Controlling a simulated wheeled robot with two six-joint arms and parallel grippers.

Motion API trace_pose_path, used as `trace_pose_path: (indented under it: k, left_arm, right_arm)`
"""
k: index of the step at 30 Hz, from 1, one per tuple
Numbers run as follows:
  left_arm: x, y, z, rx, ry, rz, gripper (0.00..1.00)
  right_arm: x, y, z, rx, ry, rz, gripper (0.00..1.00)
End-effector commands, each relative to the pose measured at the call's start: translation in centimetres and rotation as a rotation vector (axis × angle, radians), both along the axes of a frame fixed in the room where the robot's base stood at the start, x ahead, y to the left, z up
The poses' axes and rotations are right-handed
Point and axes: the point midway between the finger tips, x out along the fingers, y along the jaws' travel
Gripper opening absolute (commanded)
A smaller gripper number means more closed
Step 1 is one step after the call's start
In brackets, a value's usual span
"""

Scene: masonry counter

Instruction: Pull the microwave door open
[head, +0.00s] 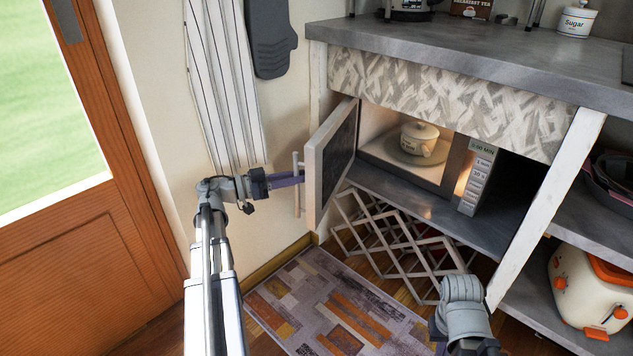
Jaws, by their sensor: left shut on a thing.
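The microwave (480,178) sits in a shelf bay under the counter, its lit inside showing. Its door (328,165) stands wide open, swung out to the left. A white lidded pot (419,138) is on the plate inside. My left gripper (291,178) is at the door's outer face and is shut on the pale vertical door handle (297,184). My right arm shows at the lower right, in front of the shelf; its gripper (470,347) is at the bottom edge, and its fingers are not clear.
A folding wooden rack (395,243) stands below the microwave shelf. A patterned rug (335,305) lies on the floor. A white toaster (588,290) is on the lower right shelf. A wooden door (85,240) is at left, and a grey oven mitt (270,40) hangs on the wall.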

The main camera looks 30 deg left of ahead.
Motion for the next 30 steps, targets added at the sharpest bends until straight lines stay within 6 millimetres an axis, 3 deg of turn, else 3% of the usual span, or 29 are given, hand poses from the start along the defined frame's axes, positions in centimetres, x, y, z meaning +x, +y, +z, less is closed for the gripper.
trace_pose_path:
  k: [6,20,21,24,30]
  left_arm:
    - [0.3,1.9,0.0,-0.001,-0.001,0.004,0.00]
    - [0.3,2.2,0.1,-0.001,-0.001,0.004,0.00]
    - [0.3,2.2,0.1,-0.001,-0.001,0.004,0.21]
    - [0.3,2.2,0.0,-0.001,-0.001,0.003,0.31]
    - [0.2,2.1,0.0,-0.001,-0.001,0.002,0.31]
  right_arm:
    - [0.0,0.0,0.0,0.000,0.000,0.000,0.00]
    - [0.0,0.0,0.0,0.000,0.000,0.000,0.00]
    - [0.0,0.0,0.0,0.000,0.000,0.000,0.00]
    - [0.0,0.0,0.0,0.000,0.000,0.000,0.00]
    - [0.0,0.0,0.0,0.000,0.000,0.000,0.00]
